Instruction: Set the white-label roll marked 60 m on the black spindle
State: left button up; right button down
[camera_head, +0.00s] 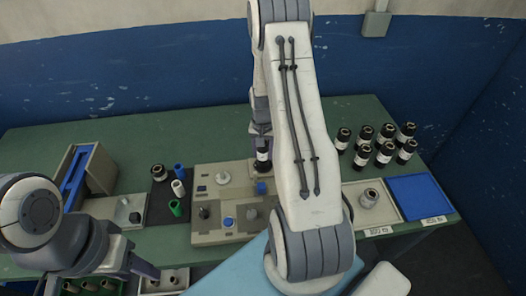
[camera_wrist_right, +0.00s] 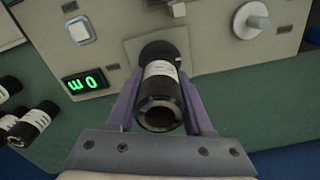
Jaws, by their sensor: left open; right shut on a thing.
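My right gripper (camera_wrist_right: 158,112) is shut on a black roll with a white label (camera_wrist_right: 160,70), its purple fingers on either side. In the wrist view the roll's open end faces the camera. Its far end lines up with a black round part (camera_wrist_right: 158,51) on the beige panel, perhaps the black spindle; I cannot tell whether they touch. The label's print is too small to read. In the head view the held roll (camera_head: 263,156) is upright above the panel's back edge. My left gripper (camera_head: 143,268) is open and low at the left, partly hidden by its own arm.
Several black rolls with white labels (camera_head: 383,145) stand at the back right. A panel (camera_head: 208,236) carries knobs and a green display (camera_wrist_right: 86,83). A blue tray (camera_head: 420,195) and a pale tray (camera_head: 394,211) lie at right. My right arm hides part of the panel.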

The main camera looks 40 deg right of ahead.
jog(key=shift+f, duration=0.4)
dwell(0.3)
jog(key=shift+c, duration=1.1)
grip_release()
jog(key=shift+o, duration=0.3)
jog(key=shift+o, duration=0.8)
jog(key=shift+r, duration=0.1)
notch_tip(320, 180, up, 8)
jog(key=p, duration=0.6)
